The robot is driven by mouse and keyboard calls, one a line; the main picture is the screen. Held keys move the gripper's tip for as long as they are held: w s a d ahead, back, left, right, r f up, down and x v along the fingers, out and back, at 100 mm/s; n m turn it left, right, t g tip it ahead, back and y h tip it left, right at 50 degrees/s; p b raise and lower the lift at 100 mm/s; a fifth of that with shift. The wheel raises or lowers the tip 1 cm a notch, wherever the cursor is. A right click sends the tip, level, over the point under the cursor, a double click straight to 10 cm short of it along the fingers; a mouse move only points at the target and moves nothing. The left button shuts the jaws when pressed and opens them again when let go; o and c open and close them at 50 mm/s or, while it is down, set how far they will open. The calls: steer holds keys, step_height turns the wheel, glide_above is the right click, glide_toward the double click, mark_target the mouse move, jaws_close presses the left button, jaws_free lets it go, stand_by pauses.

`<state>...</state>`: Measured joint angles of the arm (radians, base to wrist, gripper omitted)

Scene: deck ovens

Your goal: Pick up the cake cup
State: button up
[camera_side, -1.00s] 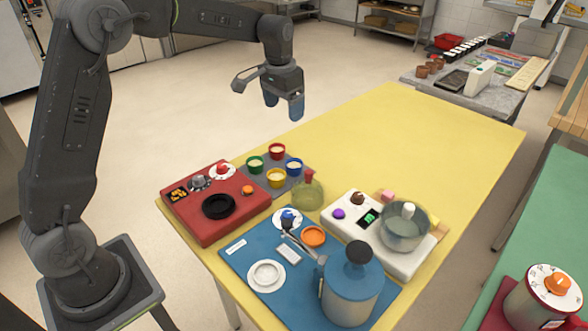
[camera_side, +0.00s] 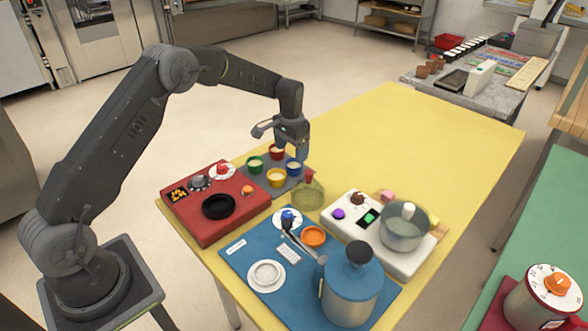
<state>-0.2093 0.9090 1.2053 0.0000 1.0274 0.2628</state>
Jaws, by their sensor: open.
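Several small coloured cups with pale filling stand on a grey tray (camera_side: 262,189) on the yellow table: a green cup (camera_side: 255,164), a red cup (camera_side: 276,151), a yellow cup (camera_side: 276,178) and a blue cup (camera_side: 293,168). I cannot tell which one the task means by the cake cup. My gripper (camera_side: 297,154) is open and points down, close above the blue cup and to the right of the red cup. It looks empty. I cannot tell whether its fingers touch the blue cup.
A red unit (camera_side: 222,232) with knobs stands left of the tray. A yellowish glass vessel (camera_side: 308,196) with a red top is close on the right.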

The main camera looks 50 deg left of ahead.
mark_target(294, 163)
steer(key=shift+w+d+f, duration=0.1)
steer(key=shift+d+f, duration=0.1)
steer(key=shift+f, duration=1.15)
steer(key=shift+w+d+f, duration=0.1)
steer(key=shift+d+f, duration=0.05)
steer(key=shift+f, duration=1.15)
steer(key=shift+c, duration=0.4)
steer(key=c, duration=0.9)
